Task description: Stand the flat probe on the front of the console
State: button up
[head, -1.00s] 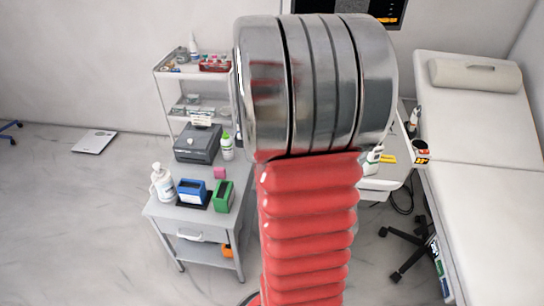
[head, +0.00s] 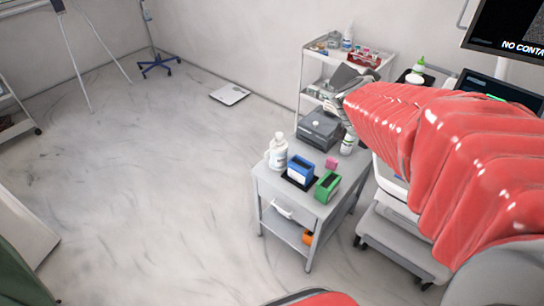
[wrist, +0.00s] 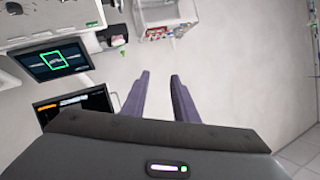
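The console is partly hidden behind my red arm at the right of the head view. Its upper monitor (head: 508,25) reads "NO CONTACT", and a lower screen (head: 498,92) shows a green line. In the wrist view, one screen (wrist: 50,62) shows a green outline and a darker screen (wrist: 75,106) is below it. My gripper (wrist: 159,82) points away with its two purple fingers apart and nothing between them. I cannot pick out the flat probe in either view.
A grey cart (head: 300,195) holds a white pump bottle (head: 277,152), a blue box (head: 300,170), a green box (head: 327,186) and a dark device (head: 319,130). A shelf rack (head: 310,72) with small items stands behind. The floor at the left is largely clear.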

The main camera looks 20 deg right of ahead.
jog(key=s+a+f+n+y, duration=0.15)
jog(key=a+n+y, duration=0.25)
jog(key=a, duration=0.7)
jog(key=s+a+f+n+y, duration=0.15)
jog(key=a+n+y, duration=0.25)
jog(key=a, duration=0.7)
jog(key=s+a+f+n+g, duration=0.2)
jog(key=s+f, duration=0.1)
jog(key=s, duration=0.5)
jog(key=s+a+f+n+g, duration=0.2)
jog(key=s+a+f+g, duration=0.1)
jog(key=s, duration=0.5)
jog(key=shift+s+f+g+y, duration=0.2)
jog(key=shift+g+y, duration=0.1)
jog(key=shift+y, duration=0.1)
